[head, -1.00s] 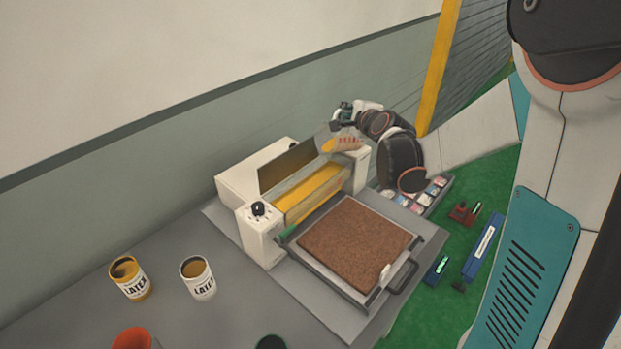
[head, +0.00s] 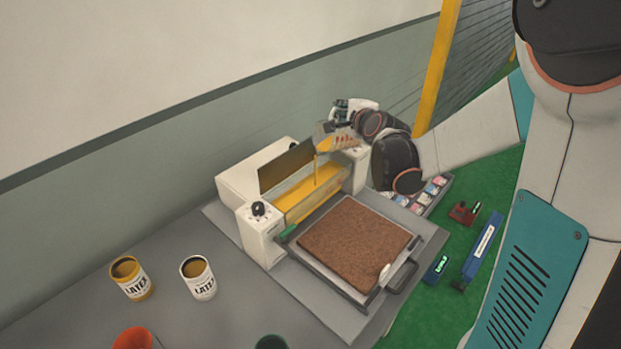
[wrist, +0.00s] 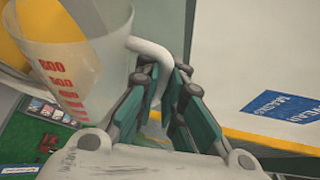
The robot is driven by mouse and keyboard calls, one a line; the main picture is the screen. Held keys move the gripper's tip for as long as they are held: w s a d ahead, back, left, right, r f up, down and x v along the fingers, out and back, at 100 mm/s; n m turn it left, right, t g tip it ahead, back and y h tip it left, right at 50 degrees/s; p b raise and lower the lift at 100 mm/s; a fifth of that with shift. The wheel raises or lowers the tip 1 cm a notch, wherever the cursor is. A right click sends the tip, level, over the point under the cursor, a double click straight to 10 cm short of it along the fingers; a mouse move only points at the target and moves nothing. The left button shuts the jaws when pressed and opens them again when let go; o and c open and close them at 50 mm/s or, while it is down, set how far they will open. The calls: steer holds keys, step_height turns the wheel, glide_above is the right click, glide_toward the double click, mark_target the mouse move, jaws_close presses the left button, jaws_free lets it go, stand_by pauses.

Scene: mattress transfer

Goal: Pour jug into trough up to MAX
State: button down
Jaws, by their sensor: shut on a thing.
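A clear jug (head: 335,133) with red volume marks is tilted over the right part of the trough (head: 294,205). A thin yellow stream (head: 316,170) runs from it into the trough, which holds yellow liquid along its length. In the wrist view the jug (wrist: 95,50) shows its red numbers, with yellow liquid at its far side. My gripper (wrist: 172,85) is shut on the jug's white handle. In the head view my gripper (head: 343,110) is small and partly hidden. A MAX mark and the exact level cannot be made out.
The trough sits in a white machine (head: 260,238) with a black knob. A brown slab (head: 355,243) lies on a tray in front. Two latex cans (head: 198,278) stand at left. A box of small packs (head: 430,192) lies beside the machine at right.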

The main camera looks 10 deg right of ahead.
steer(key=shift+s+a+r+n, duration=0.3)
steer(key=shift+a+r, duration=0.4)
steer(key=shift+a, duration=0.1)
stand_by(1.6)
steer(key=shift+m+y, duration=0.3)
steer(key=shift+m, duration=0.5)
steer(key=d+f, duration=0.2)
steer(key=w+d+f+b, duration=0.1)
steer(key=d, duration=0.1)
steer(key=shift+w+f, duration=0.2)
steer(key=shift+f, duration=0.15)
steer(key=shift+w+d+f+m+g+y, duration=0.25)
steer(key=shift+d+m+g+y, duration=0.1)
steer(key=shift+d+m, duration=0.25)
steer(key=shift+w+d+f+m+g+y, duration=0.25)
steer(key=shift+d+m+g+y, duration=0.1)
steer(key=shift+d+m, duration=0.25)
steer(key=shift+b, duration=0.3)
